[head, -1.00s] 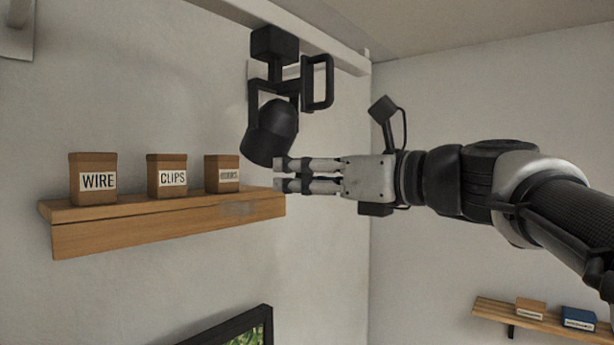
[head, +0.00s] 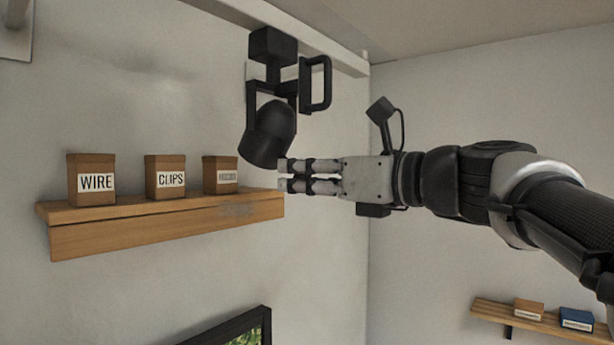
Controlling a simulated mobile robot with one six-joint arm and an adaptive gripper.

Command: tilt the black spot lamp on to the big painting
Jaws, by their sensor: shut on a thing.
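The black spot lamp (head: 270,135) hangs from a white rail high on the left wall. Its rounded head points down and slightly left, and a black loop handle (head: 319,84) stands at its right side. My gripper (head: 284,175) reaches in from the right, just below and right of the lamp head's lower rim. Its jaws are shut on the lamp at that rim, though the contact itself is hard to see. A black-framed painting (head: 250,320) with green in it shows only its top corner at the bottom edge; the rest is out of view.
A wooden shelf (head: 160,232) is left of and below my gripper. It bears boxes marked WIRE (head: 92,165) and CLIPS (head: 165,165), and a third box (head: 219,165) near my fingertips. Another shelf (head: 490,315) with two boxes is at the lower right.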

